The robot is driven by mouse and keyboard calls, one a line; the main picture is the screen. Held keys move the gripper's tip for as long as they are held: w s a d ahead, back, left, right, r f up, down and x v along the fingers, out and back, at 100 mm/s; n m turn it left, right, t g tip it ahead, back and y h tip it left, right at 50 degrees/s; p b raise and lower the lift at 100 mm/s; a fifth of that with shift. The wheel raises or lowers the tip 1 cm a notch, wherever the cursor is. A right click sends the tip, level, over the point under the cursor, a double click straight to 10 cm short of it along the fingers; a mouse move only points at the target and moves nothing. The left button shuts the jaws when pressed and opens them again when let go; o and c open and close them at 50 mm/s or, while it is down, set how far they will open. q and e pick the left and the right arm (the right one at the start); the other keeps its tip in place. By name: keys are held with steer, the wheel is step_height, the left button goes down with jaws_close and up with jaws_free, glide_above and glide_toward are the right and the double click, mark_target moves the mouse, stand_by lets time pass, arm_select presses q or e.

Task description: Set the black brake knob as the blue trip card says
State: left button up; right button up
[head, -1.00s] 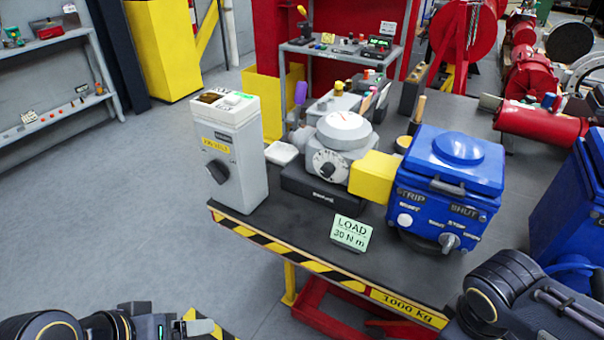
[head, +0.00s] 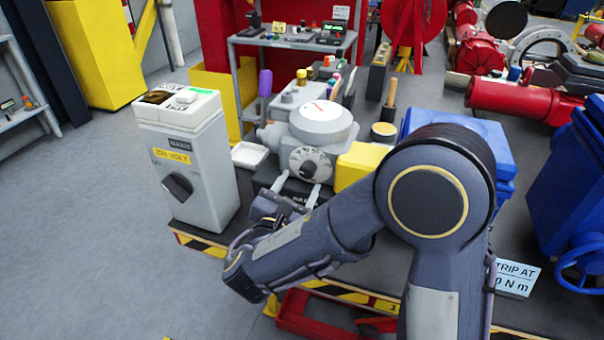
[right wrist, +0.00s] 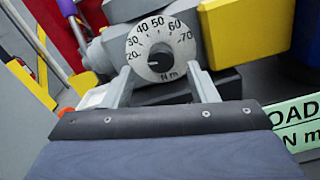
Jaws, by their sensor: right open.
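The black brake knob (head: 308,169) sits at the centre of a white dial on the front of the grey actuator. In the right wrist view the knob (right wrist: 159,62) is ringed by numbers from 20 to 70, with "N m" below; its exact setting is unclear. My right gripper (head: 294,191) is open, its fingers reaching towards the dial; in the right wrist view the fingertips (right wrist: 159,73) flank the lower dial, contact unclear. My left gripper is out of view.
A grey cabinet (head: 190,165) with its own black knob stands left of the actuator. A yellow block (head: 352,168) and a blue box (head: 470,128) are to the right, the box partly behind my arm. A green load card (right wrist: 296,124) shows in the right wrist view.

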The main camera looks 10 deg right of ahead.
mark_target(306, 174)
steer(key=shift+x, duration=2)
steer(key=shift+d, duration=0.1)
steer(key=c, duration=1)
steer(key=shift+f+m+b, duration=0.2)
steer(key=shift+m+b, duration=0.1)
steer(key=shift+b, duration=0.2)
steer(key=m+b, duration=0.3)
steer(key=b, duration=0.2)
steer(key=shift+f+m+b, duration=0.1)
steer(key=shift+m+b, duration=0.2)
steer(key=shift+b, duration=0.05)
steer(key=shift+m+b, duration=0.9)
steer(key=shift+b, duration=0.1)
steer(key=o, duration=1)
steer(key=shift+r, duration=0.25)
